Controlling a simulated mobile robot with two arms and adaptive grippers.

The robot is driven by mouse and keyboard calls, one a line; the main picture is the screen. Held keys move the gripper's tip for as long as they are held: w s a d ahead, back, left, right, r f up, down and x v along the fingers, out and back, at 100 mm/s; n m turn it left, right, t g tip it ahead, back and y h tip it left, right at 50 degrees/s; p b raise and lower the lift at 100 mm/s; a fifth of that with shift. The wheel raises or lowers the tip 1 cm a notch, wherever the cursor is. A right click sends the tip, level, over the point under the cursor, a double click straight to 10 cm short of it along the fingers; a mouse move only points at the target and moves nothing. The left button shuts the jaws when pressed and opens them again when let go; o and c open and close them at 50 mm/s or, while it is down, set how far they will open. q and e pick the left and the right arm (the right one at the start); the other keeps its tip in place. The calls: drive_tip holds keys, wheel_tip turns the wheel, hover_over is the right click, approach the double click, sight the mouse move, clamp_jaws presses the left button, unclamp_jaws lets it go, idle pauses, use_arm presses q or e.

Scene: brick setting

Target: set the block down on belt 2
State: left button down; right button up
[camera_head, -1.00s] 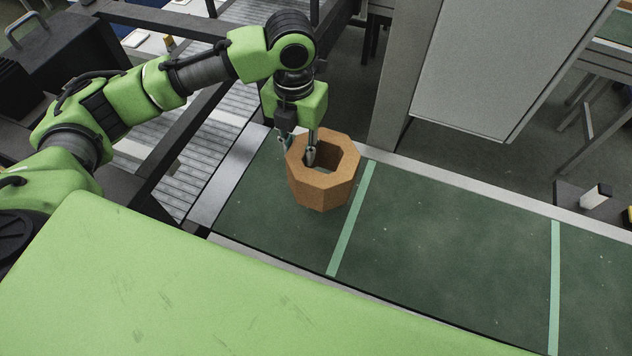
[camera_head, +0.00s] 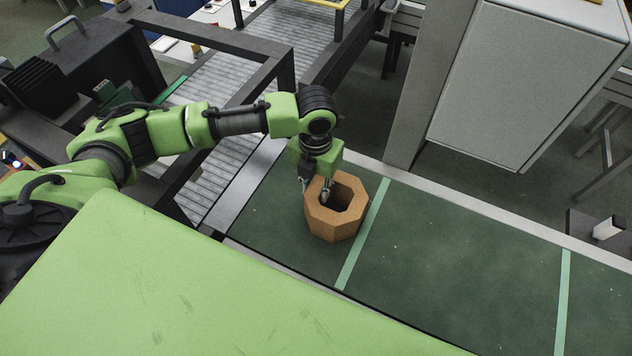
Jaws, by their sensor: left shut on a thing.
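The block (camera_head: 333,226) is a brown octagonal ring with a hole through its middle. It is upright at the left end of the green belt (camera_head: 450,250), just left of a light green stripe. My left gripper (camera_head: 316,193) is shut on the block's wall at its left side, one finger inside the hole and one outside. The block is at or very close to the belt surface; I cannot tell whether it touches. No number shows on the belt. My right gripper is not in view.
Light green stripes (camera_head: 363,235) cross the belt. A grey roller conveyor (camera_head: 215,165) meets its left end. A grey cabinet (camera_head: 525,85) and a post stand behind the belt. The belt right of the block is clear.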

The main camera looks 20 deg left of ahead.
use_arm(q)
drive_tip(key=c, duration=1.7)
unclamp_jaws()
drive_tip(key=shift+r, duration=0.5)
wheel_tip(320, 180, up, 11)
drive_tip(key=b, duration=0.3)
